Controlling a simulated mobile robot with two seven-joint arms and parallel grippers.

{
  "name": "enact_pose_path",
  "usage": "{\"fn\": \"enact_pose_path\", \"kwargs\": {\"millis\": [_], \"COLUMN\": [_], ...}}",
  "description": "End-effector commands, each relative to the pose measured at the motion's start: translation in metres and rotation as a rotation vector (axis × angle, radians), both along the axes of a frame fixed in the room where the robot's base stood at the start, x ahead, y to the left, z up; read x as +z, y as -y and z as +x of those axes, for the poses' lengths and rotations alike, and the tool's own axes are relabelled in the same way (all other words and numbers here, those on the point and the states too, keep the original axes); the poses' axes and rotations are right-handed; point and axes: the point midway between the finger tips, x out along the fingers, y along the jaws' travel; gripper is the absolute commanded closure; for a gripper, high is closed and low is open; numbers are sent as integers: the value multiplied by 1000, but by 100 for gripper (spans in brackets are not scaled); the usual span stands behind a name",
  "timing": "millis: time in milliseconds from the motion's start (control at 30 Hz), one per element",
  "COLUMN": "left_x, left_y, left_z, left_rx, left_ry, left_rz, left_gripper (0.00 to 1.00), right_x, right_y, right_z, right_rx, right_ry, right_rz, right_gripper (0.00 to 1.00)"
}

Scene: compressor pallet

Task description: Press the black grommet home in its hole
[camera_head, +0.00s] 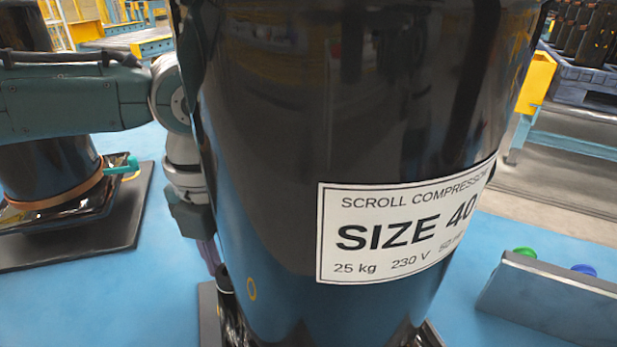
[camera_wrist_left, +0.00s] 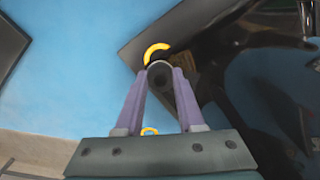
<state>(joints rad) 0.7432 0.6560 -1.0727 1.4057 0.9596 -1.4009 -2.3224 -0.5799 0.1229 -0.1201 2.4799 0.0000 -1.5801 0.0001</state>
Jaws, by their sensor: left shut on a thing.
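A large black compressor (camera_head: 300,150) labelled "SIZE 40" fills the middle of the head view. My left gripper (camera_head: 210,258) reaches down along its left side, low by its base. In the left wrist view the purple fingers of the left gripper (camera_wrist_left: 160,68) are shut on a small dark piece, which looks like the black grommet (camera_wrist_left: 158,58). A yellow ring (camera_wrist_left: 157,47) curves around its far side, by the corner of a dark plate (camera_wrist_left: 190,22). The hole itself is hidden, so I cannot tell how the grommet sits in it. My right gripper is not in view.
Another compressor on a dark plate (camera_head: 120,225) stands at the left, with a teal-green fitting (camera_head: 125,167). A grey bracket (camera_head: 555,300) with green (camera_head: 525,252) and blue caps (camera_head: 584,270) is at the right. Blue surface is clear between the plates.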

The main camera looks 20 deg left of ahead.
Motion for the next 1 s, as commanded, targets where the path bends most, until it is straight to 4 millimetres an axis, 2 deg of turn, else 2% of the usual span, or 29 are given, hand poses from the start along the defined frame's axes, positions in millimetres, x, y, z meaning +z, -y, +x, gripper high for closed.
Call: {"fn": "enact_pose_path", "kwargs": {"millis": [167,200,467,500,767,867,1000], "left_x": [-6,-5,-4,-4,-2,9,37], "left_y": [0,0,0,0,0,-1,-1], "left_z": [0,0,0,0,0,0,1], "left_rx": [0,0,0,0,0,1,-1], "left_ry": [0,0,0,0,0,1,4], "left_rz": [0,0,1,1,0,1,1], "left_gripper": [100,59,30,28,28,28,28], "right_x": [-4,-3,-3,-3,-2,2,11], "right_y": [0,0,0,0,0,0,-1], "right_z": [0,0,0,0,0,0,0], "right_rx": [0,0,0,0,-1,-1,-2], "right_ry": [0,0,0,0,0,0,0], "right_rz": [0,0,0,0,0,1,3], "right_gripper": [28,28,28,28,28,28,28]}}
